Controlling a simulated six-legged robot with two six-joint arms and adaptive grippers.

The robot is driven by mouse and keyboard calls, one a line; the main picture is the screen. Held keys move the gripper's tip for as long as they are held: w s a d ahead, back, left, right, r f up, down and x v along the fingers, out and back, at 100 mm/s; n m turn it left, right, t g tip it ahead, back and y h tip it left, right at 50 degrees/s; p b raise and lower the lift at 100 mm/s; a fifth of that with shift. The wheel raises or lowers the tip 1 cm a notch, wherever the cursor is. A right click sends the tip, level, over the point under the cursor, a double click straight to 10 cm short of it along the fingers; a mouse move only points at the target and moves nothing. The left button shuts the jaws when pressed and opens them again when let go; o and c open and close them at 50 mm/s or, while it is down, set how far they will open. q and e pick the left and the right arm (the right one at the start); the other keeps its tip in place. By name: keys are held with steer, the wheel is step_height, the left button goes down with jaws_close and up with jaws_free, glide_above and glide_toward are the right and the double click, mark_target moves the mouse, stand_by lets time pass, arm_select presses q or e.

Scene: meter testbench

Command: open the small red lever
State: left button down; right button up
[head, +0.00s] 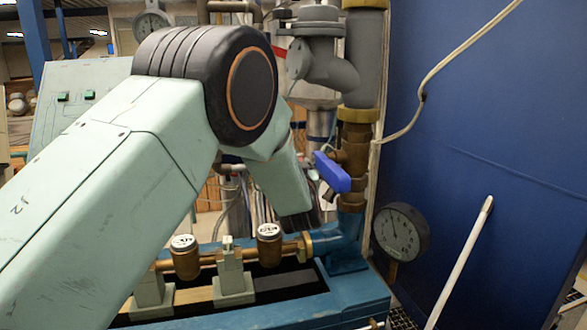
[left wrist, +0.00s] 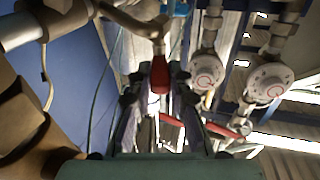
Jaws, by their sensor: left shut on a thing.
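A small red lever (left wrist: 160,76) shows in the left wrist view, hanging from a pale metal pipe fitting. It sits between the fingertips of my left gripper (left wrist: 157,88), which is shut on it. In the head view my left arm spans the left and middle of the picture, and its dark wrist end is near the brass pipes. The fingers and the held lever cannot be made out there. My right gripper is in neither view.
A blue valve handle (head: 332,172) sits on the vertical brass pipe. A pressure gauge (head: 401,232) stands beside it. Brass water meters (head: 269,245) lie along the blue bench (head: 345,290). Other red handles (left wrist: 220,130) are near the gripper. A blue wall (head: 480,130) closes the right side.

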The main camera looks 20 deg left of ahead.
arm_select(q)
steer(key=shift+d, duration=0.1)
stand_by(0.6)
steer(key=c, duration=1.2)
jaws_free()
steer(key=shift+w, duration=0.1)
steer(key=shift+v, duration=3.8)
steer(key=shift+c, duration=0.3)
